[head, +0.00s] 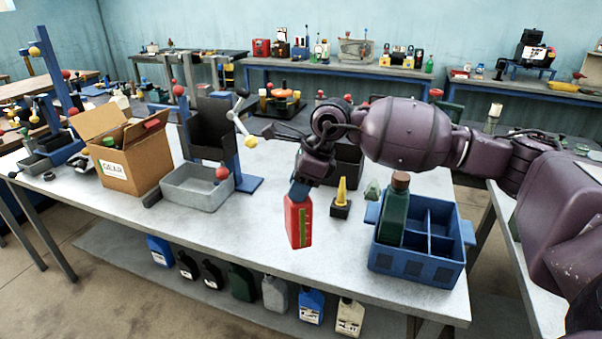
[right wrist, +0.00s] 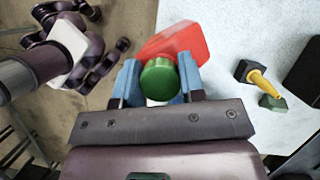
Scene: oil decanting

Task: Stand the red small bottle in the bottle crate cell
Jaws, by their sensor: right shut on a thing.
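The red small bottle (head: 298,224) hangs from my right gripper (head: 300,190), roughly upright, over the front part of the table. In the right wrist view the red bottle (right wrist: 184,44) has a green cap (right wrist: 159,79), which sits between the two blue fingers of the right gripper (right wrist: 159,84). The gripper is shut on the bottle at its top. The blue bottle crate (head: 415,268) stands to the right of the bottle, apart from it. A dark green bottle (head: 393,216) with a brown cap stands in a left cell; the other visible cells look empty.
A yellow-tipped funnel on a dark block (head: 341,200) and a small green piece (head: 373,190) stand between bottle and crate. A grey tray (head: 197,193) and a cardboard box (head: 128,170) are further left. The front middle of the table (head: 230,235) is clear.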

